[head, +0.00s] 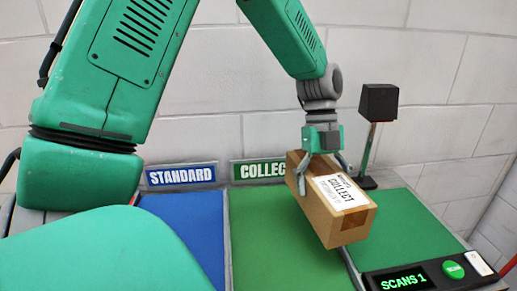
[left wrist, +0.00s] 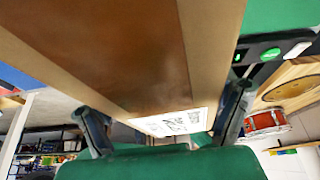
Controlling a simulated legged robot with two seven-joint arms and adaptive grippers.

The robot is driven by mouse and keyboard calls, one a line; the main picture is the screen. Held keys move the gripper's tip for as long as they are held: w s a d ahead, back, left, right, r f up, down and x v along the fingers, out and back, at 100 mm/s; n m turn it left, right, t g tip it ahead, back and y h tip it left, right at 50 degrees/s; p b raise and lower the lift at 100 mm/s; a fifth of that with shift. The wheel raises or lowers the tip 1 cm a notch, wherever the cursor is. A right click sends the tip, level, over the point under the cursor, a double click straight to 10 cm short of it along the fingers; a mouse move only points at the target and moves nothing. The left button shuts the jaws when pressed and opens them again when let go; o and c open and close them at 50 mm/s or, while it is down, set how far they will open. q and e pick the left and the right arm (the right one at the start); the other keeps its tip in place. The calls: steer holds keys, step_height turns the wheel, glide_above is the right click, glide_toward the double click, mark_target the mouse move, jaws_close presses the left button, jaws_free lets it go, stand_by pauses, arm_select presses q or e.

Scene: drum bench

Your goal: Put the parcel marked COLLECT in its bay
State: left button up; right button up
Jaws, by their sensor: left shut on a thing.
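A brown cardboard parcel (head: 345,228) with a white label reading COLLECT is held tilted in the head view. My left gripper (head: 322,176) is shut on it from above, one finger on each side. The parcel hangs over the divider between the green COLLECT bay (head: 268,245) and a green surface to its right, and covers the end of the COLLECT sign (head: 258,170). Its height above the bench is hard to tell. In the left wrist view the parcel (left wrist: 120,60) fills the upper middle between the fingers. My right gripper is not in view.
The blue STANDARD bay (head: 195,225) lies left of the COLLECT bay. A black-headed stand (head: 378,103) rises behind the parcel. A console (head: 405,279) reading SCANS 1, with a green button (head: 453,269), sits front right. The green surface (head: 415,235) at right is clear.

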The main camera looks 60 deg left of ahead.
arm_select(q)
steer(key=shift+s+a+f+m+g, duration=0.1)
steer(key=shift+s+a+m+g, duration=0.05)
steer(key=shift+s+a+m, duration=0.35)
steer(key=shift+s+a+f+m+g, duration=0.15)
steer(key=shift+s+a+m, duration=0.1)
steer(key=shift+a, duration=0.3)
step_height(320, 180, down, 5)
steer(key=shift+s+b, duration=0.1)
steer(key=shift+b, duration=0.2)
steer(key=shift+d+f, duration=0.1)
steer(key=shift+f, duration=0.75)
step_height(320, 180, down, 2)
steer(key=shift+f, duration=0.15)
steer(key=shift+a+f, duration=0.25)
steer(key=shift+f, duration=0.05)
steer(key=o, duration=1.6)
steer(key=shift+d, duration=0.15)
steer(key=shift+r, duration=0.15)
